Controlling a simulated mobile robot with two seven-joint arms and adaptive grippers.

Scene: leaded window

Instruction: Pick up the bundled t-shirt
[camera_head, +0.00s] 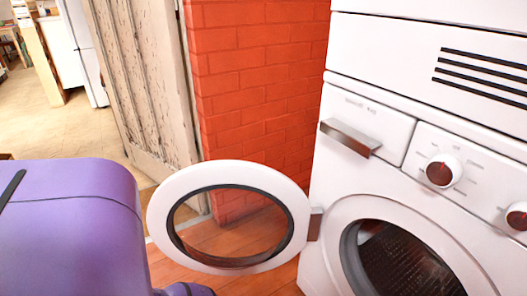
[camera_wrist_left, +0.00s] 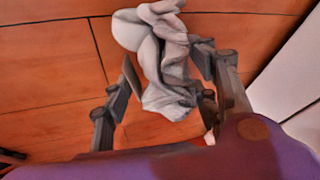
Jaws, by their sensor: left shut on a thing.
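The bundled t-shirt (camera_wrist_left: 160,50) is a crumpled grey-white cloth, seen in the left wrist view. My left gripper (camera_wrist_left: 168,72) has its dark fingers on either side of it and is shut on the cloth. Folds of the shirt extend past the fingertips and hang between the fingers. Wooden floor shows behind it. The head view does not show the shirt or the left fingers; only my purple arm shows at its lower left. My right gripper is in neither view.
A white washing machine (camera_head: 385,185) stands on the right in the head view. Its round door (camera_head: 180,182) is swung open to the left, and the dark drum (camera_head: 405,265) is exposed. A red brick wall (camera_head: 260,85) and a worn door (camera_head: 140,80) stand behind.

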